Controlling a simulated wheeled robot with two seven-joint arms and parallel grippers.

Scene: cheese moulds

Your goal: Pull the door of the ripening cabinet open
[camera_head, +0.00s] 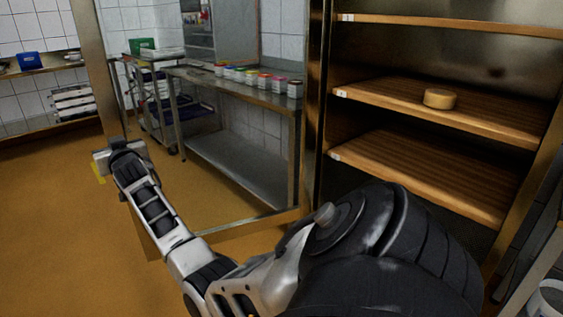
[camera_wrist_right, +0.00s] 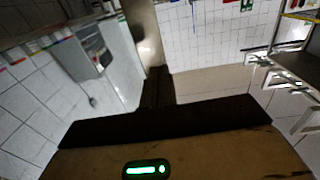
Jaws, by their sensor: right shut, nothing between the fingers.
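The ripening cabinet (camera_head: 318,200) stands at the right, its shelved inside exposed. Its glass door (camera_head: 97,70), with a metal frame, stands swung wide open to the left, and the room shows through the pane. My right arm reaches across from the lower right. Its gripper (camera_head: 106,160) is at the left, close to the lower part of the door's free edge; I cannot tell whether they touch. In the right wrist view the dark fingers (camera_wrist_right: 157,88) are together and hold nothing. A metal strip shows just beyond them. My left gripper is not in view.
A cheese (camera_head: 439,98) sits on the middle wooden shelf (camera_head: 380,103). Behind the glass stand a steel table (camera_head: 240,95) with several coloured tubs and a trolley (camera_head: 150,95). A bucket (camera_head: 546,300) is at the lower right. The orange floor at the left is clear.

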